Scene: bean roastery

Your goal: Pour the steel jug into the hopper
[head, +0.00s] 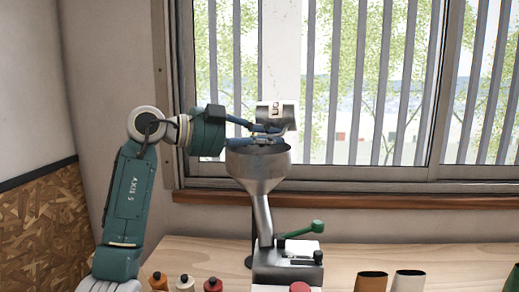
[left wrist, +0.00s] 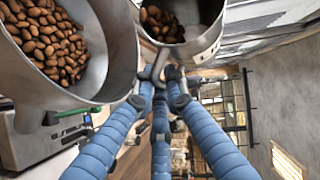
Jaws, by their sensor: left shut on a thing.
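The steel jug (head: 289,115), with a pale label, is tipped well over on its side above the hopper (head: 258,168), a steel funnel. My left gripper (head: 268,132) is shut on the jug just over the hopper's rim. In the left wrist view brown beans show inside the jug (left wrist: 209,45), near its mouth. The hopper (left wrist: 115,45) holds a heap of beans at the left of that view, with the jug beside it. The blue fingers of my left gripper (left wrist: 164,85) reach up to the jug. My right gripper is not in view.
The hopper's neck runs down to a grey machine (head: 285,265) with a green lever (head: 302,231). Several small bottles (head: 185,284) stand left of it on the wooden counter (head: 345,255). Brown pouches (head: 408,282) stand to the right. A barred window is behind.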

